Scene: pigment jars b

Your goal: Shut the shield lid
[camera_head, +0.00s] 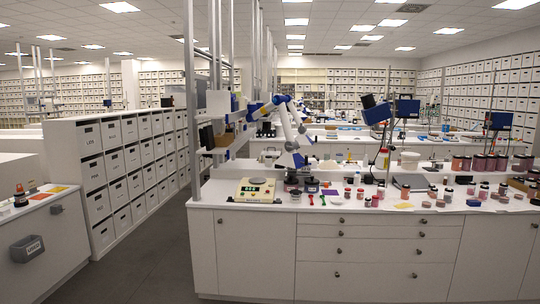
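A pale yellow-green bench balance (254,191) with a dark display stands near the front left corner of the white bench (330,210). It may be what carries the shield lid, but I cannot make out a lid or whether one is open. My gripper is not in view. A white and blue jointed arm (291,135) stands behind the balance, and nothing links it to my body in this view.
Jars (375,201), coloured trays and small tools crowd the bench top right of the balance. Tall metal uprights (191,90) and a shelf rise at the bench's left end. A grey floor aisle (150,260) runs left of the bench, beside white box shelving (100,170).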

